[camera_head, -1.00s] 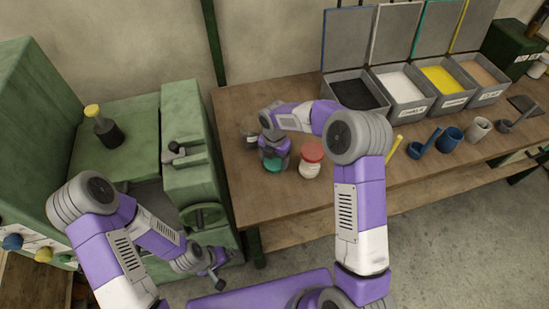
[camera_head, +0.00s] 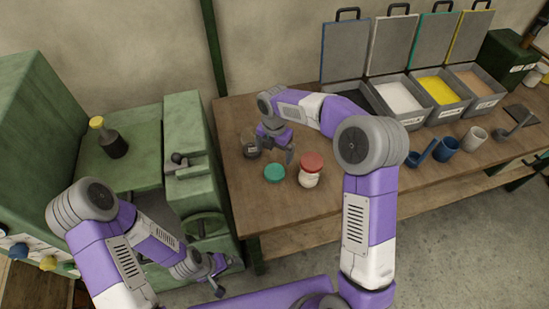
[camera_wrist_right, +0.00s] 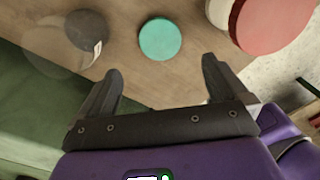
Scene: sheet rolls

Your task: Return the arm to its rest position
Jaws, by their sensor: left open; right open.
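My right gripper (camera_head: 276,152) is open and empty above the wooden table, near a flat green round lid (camera_head: 274,173). In the right wrist view its two spread fingers (camera_wrist_right: 160,68) have nothing between them, and the green lid (camera_wrist_right: 160,39) lies beyond them on the table, apart from the fingers. My left gripper (camera_head: 219,276) is open and low at the left, in front of the green machine, holding nothing visible.
A white jar with a red lid (camera_head: 311,165) stands right of the green lid. A dark glass jar (camera_head: 249,146) stands left. Open bins (camera_head: 400,97) line the back of the table (camera_head: 235,190); cups and scoops stand right. A green machine (camera_head: 186,140) is at left.

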